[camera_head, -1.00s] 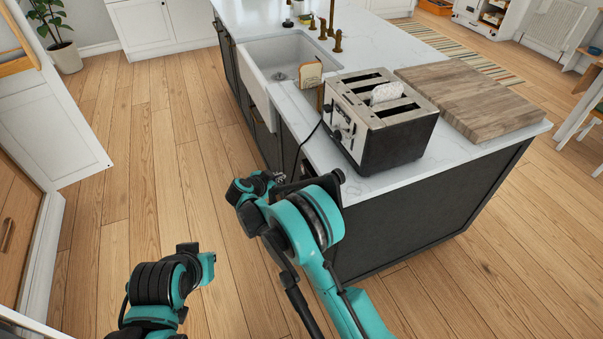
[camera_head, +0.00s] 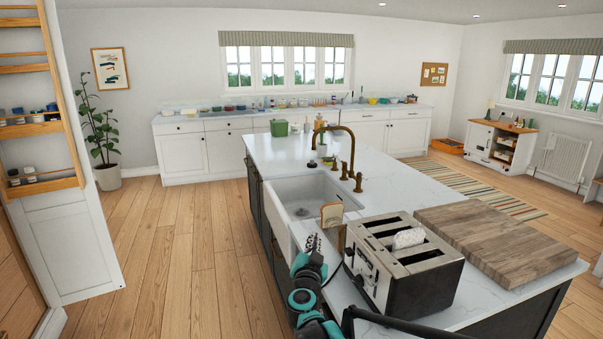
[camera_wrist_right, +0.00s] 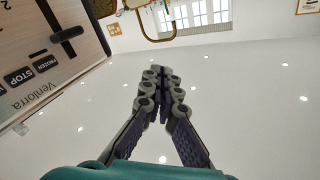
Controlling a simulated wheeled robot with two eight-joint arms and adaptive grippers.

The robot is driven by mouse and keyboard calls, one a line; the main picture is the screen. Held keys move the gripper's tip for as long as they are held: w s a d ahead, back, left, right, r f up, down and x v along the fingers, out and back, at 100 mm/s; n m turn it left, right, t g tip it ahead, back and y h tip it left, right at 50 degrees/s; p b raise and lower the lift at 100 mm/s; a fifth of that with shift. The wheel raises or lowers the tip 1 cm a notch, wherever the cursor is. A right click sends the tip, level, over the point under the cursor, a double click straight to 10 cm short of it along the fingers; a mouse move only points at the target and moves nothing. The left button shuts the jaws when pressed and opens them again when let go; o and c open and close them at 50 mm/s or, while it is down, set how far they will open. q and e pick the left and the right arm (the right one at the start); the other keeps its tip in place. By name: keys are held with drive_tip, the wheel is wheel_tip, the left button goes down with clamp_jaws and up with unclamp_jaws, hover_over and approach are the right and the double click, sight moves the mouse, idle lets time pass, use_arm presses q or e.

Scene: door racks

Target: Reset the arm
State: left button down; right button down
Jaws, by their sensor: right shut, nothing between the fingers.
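My right gripper (camera_head: 313,242) is raised beside the toaster's left side, above the front of the sink, with its fingers pointing up. In the right wrist view its fingers (camera_wrist_right: 162,72) are together with nothing between them. My left gripper is out of view. The silver and black toaster (camera_head: 400,265) stands on the island counter. Its button panel (camera_wrist_right: 40,65) fills the upper left of the right wrist view, apart from the fingers. A pale piece (camera_head: 408,238) sits in one toaster slot.
A bread-like slice (camera_head: 331,214) stands between the sink (camera_head: 288,190) and toaster. A wooden board (camera_head: 495,240) lies right of the toaster. A brass faucet (camera_head: 350,150) rises behind the sink. The floor (camera_head: 180,270) left of the island is clear.

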drive_tip(key=s+r+n+g+y, duration=0.1)
drive_tip(key=s+r+n+y, duration=0.25)
drive_tip(key=s, duration=0.35)
drive_tip(key=s+r+n+g+y, duration=0.1)
drive_tip(key=s+r+n+y, duration=0.1)
drive_tip(key=s+n+y, duration=0.35)
drive_tip(key=s+d+f+g+h, duration=0.2)
drive_tip(key=s+f, duration=0.4)
drive_tip(key=s, duration=0.3)
drive_tip(key=s+d+f+m+g+h, duration=0.1)
drive_tip(key=s+d+f+g+h, duration=0.1)
drive_tip(key=s+d+f+g, duration=0.2)
drive_tip(key=s+d+f+m+g+h, duration=0.1)
drive_tip(key=s+d+f+g+h, duration=0.1)
drive_tip(key=s+d+f, duration=0.6)
drive_tip(key=s+f+g, duration=0.1)
drive_tip(key=s+f, duration=0.1)
drive_tip(key=s, duration=0.4)
drive_tip(key=shift+s, duration=0.35)
